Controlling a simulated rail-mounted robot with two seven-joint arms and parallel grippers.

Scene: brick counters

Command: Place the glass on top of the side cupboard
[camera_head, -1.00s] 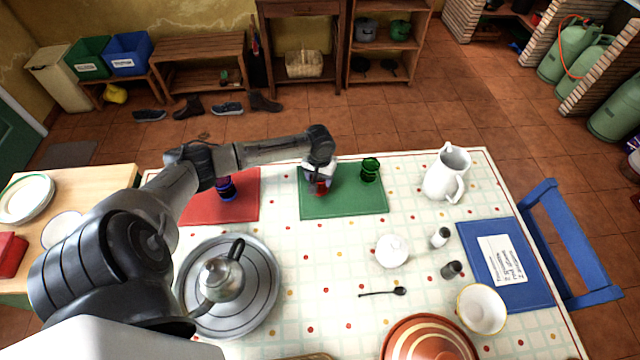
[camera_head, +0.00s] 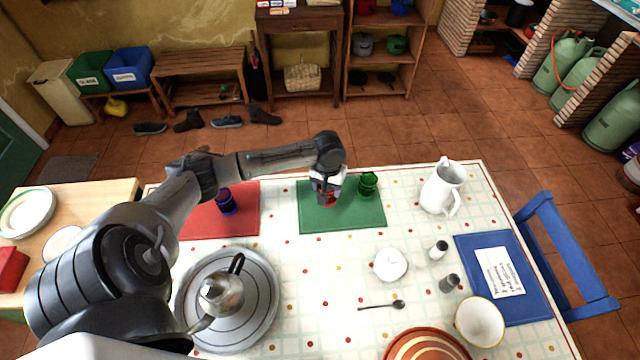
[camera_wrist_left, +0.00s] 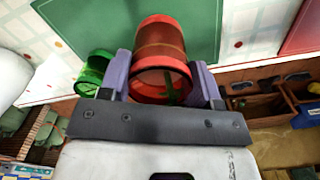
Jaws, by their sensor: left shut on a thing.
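A red see-through glass (camera_wrist_left: 162,50) is between the two fingers of my left gripper (camera_wrist_left: 163,84), which is shut on it. In the head view the red glass (camera_head: 330,199) shows only in part under my left gripper (camera_head: 328,190), over the green mat (camera_head: 345,216). I cannot tell whether its base touches the mat. A green glass (camera_head: 368,185) stands close to its right. A blue-purple glass (camera_head: 226,202) stands on the red mat. A wooden-topped cupboard (camera_head: 105,192) stands at the table's left side. My right gripper is not in view.
Plates (camera_head: 28,212) and a red object sit on the wooden top. A teapot (camera_head: 220,295) on a round tray, a white jug (camera_head: 442,188), bowls and shakers share the table. A blue chair (camera_head: 568,250) stands at the right. Wooden shelves line the back wall.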

